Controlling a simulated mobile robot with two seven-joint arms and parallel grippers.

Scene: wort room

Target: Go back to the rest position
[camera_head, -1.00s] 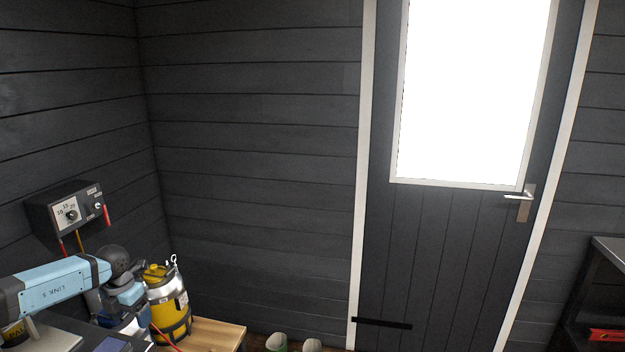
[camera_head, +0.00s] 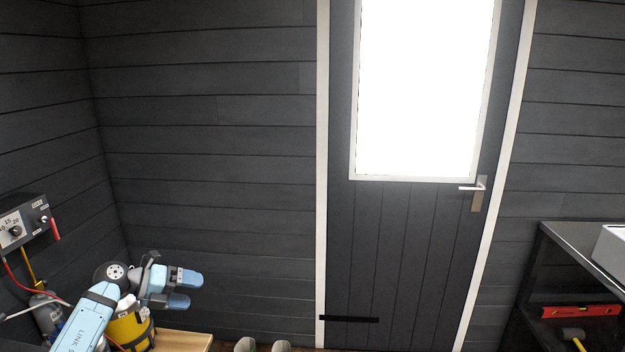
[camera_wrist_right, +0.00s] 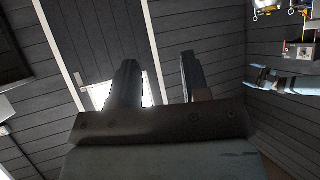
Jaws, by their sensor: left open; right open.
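My left gripper (camera_head: 188,290) is at the lower left of the head view, its two blue fingers apart and pointing right. Nothing shows between them. It is in front of the dark wall, above a yellow canister (camera_head: 128,330) that my arm partly hides. My right gripper (camera_wrist_right: 155,85) shows only in the right wrist view, its two dark fingers apart with nothing between them. My left arm (camera_wrist_right: 290,82) also shows at the right of that view.
A control box (camera_head: 22,228) with a dial hangs on the left wall. A wooden bench top (camera_head: 185,341) is below. A closed door (camera_head: 408,240) with a bright window stands ahead. A dark shelf (camera_head: 575,240) at the right holds a red level (camera_head: 580,312) and a mallet.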

